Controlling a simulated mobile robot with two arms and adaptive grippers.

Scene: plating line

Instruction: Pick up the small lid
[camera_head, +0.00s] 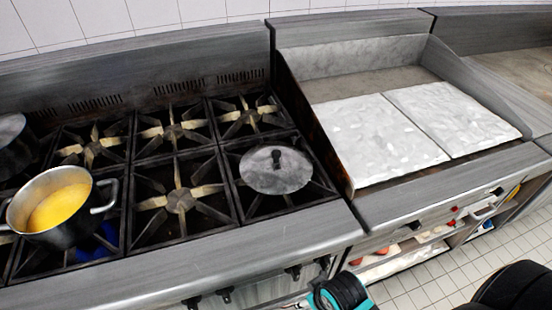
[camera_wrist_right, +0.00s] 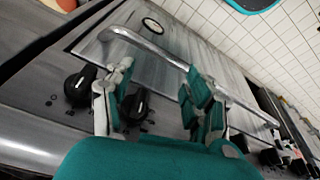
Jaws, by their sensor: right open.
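The small lid (camera_head: 276,169) is a round grey metal lid with a dark knob on top. It lies on the front right burner grate of the stove in the head view. My right gripper (camera_wrist_right: 161,103) shows in the right wrist view with its two fingers apart and nothing between them. It faces the stove front, with black knobs and a metal handle bar beyond it. The lid is not in the wrist view. In the head view a dark and teal part of my arm shows at the bottom edge, below the lid and apart from it. My left gripper is not in view.
A metal pot (camera_head: 58,205) with yellow contents stands on the left burners. A dark pot (camera_head: 12,145) is cut off at the left edge. Two white slabs (camera_head: 375,138) lie on the griddle right of the lid. The oven handle bar (camera_wrist_right: 190,72) and control knobs (camera_wrist_right: 80,86) project from the stove front.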

